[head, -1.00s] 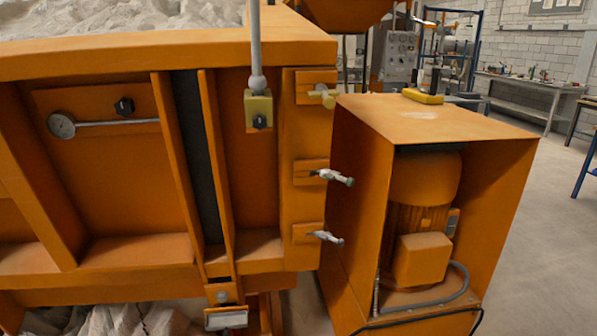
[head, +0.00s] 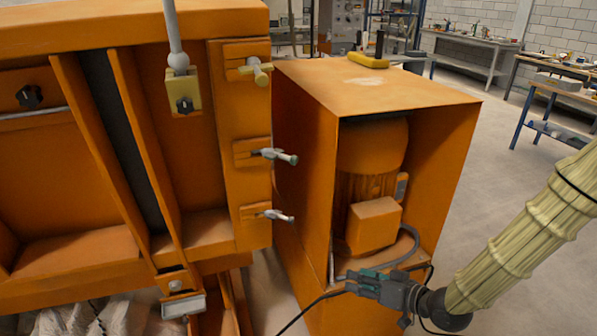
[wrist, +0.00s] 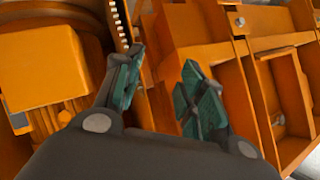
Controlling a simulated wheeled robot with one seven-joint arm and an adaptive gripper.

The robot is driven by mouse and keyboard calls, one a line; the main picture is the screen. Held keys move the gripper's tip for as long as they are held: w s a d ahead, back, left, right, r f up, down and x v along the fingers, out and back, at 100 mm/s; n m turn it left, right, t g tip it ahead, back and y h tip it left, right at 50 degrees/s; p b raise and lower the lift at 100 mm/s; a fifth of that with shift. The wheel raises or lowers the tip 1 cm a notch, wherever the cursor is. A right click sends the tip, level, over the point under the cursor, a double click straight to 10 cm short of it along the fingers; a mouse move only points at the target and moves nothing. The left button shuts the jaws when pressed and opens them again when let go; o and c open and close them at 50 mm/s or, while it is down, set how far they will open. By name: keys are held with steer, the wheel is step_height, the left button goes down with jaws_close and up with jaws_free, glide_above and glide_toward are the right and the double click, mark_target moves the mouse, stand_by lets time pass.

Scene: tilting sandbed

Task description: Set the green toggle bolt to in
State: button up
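Three toggle bolts sit in a column on the orange corner post of the sandbed. The top one (head: 257,71) is yellowish. The middle one (head: 279,156) is metal with a faintly greenish pale end, so it looks most like the green toggle bolt, though its colour is hard to tell. The bottom one (head: 271,214) is pale grey. All stick out to the right from their brackets. My gripper (head: 352,282) is low in front of the motor housing, right of and below the bolts, touching none. In the wrist view my gripper (wrist: 165,60) has its fingers apart and empty.
The orange motor housing (head: 370,85) stands just right of the bolts, with a motor (head: 372,165) inside and a yellow-and-black object (head: 368,61) on top. A grey rod (head: 174,30) hangs left of the bolts. Open floor (head: 480,150) lies at right.

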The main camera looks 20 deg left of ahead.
steer(key=w+a+r+n+y, duration=0.2)
steer(key=r, duration=0.5)
steer(key=w+a+r+n+y, duration=0.1)
steer(key=a+r+n+y, duration=0.1)
steer(key=r, duration=0.5)
steer(key=n+g+y+p, duration=0.1)
steer(key=n+g+y, duration=0.2)
steer(key=n+g, duration=0.25)
glide_toward(297, 160)
steer(key=shift+n+t, duration=0.25)
steer(key=shift+t, duration=0.1)
steer(key=a+p, duration=0.1)
steer(key=a, duration=0.3)
steer(key=a+p, duration=0.1)
steer(key=a, duration=0.4)
steer(key=shift+w+a+r, duration=0.2)
steer(key=shift+r, duration=0.05)
steer(key=shift+c, duration=0.2)
jaws_close()
